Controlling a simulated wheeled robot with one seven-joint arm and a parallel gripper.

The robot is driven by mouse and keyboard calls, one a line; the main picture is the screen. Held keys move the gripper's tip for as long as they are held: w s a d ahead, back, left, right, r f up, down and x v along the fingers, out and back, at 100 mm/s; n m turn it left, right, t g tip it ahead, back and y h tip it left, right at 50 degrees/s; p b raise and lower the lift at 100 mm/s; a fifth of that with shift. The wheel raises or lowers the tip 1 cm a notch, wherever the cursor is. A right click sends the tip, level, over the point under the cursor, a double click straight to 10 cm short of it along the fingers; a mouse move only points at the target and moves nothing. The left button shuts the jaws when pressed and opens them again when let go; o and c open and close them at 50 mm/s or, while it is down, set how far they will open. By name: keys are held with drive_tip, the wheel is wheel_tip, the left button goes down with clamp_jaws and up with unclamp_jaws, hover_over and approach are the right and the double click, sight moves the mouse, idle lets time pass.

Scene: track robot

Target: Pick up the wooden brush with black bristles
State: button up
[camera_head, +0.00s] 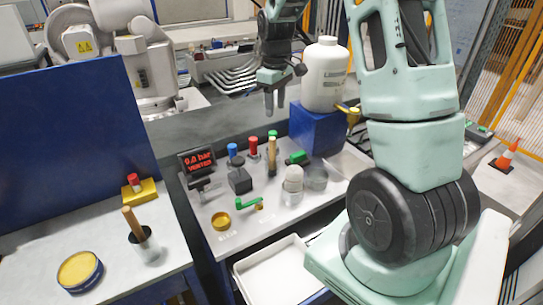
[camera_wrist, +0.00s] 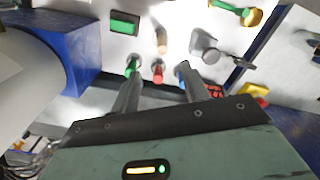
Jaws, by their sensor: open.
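A wooden-handled item that looks like the brush (camera_head: 272,152) stands upright on the white worktable among coloured knobs, dark at its base; bristles cannot be made out. In the wrist view its light wooden top (camera_wrist: 161,38) lies beyond the fingertips, roughly between them. Another wooden handle (camera_head: 128,218) leans in a pale cup on the left table, with black at the cup's mouth. I cannot tell for certain which is the brush. My gripper (camera_head: 275,106) is open and empty, pointing down above the back of the worktable, apart from both; its fingers also show in the wrist view (camera_wrist: 160,72).
Red (camera_head: 253,146), blue and green-topped knobs crowd around the upright handle. A large white jug (camera_head: 325,75) on a blue block (camera_head: 314,131) stands right of the gripper. A white tray (camera_head: 270,272) lies below the front edge.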

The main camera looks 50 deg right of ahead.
drive_tip(key=p, duration=0.3)
approach(273, 147)
drive_tip(key=f, duration=0.2)
drive_tip(key=d+f, duration=0.1)
drive_tip(key=f, duration=0.2)
drive_tip(key=shift+w+f, duration=0.1)
drive_tip(key=shift+f, duration=0.05)
drive_tip(key=shift+w+a+f+p, duration=0.15)
drive_tip(key=shift+f+p, duration=0.35)
drive_tip(key=shift+f, duration=0.5)
drive_tip(key=shift+w+a+f+p, duration=0.1)
drive_tip(key=shift+f+p, duration=0.4)
drive_tip(key=shift+f, duration=0.45)
drive_tip(key=shift+d+f, duration=0.1)
drive_tip(key=shift+f, duration=0.65)
clamp_jaws()
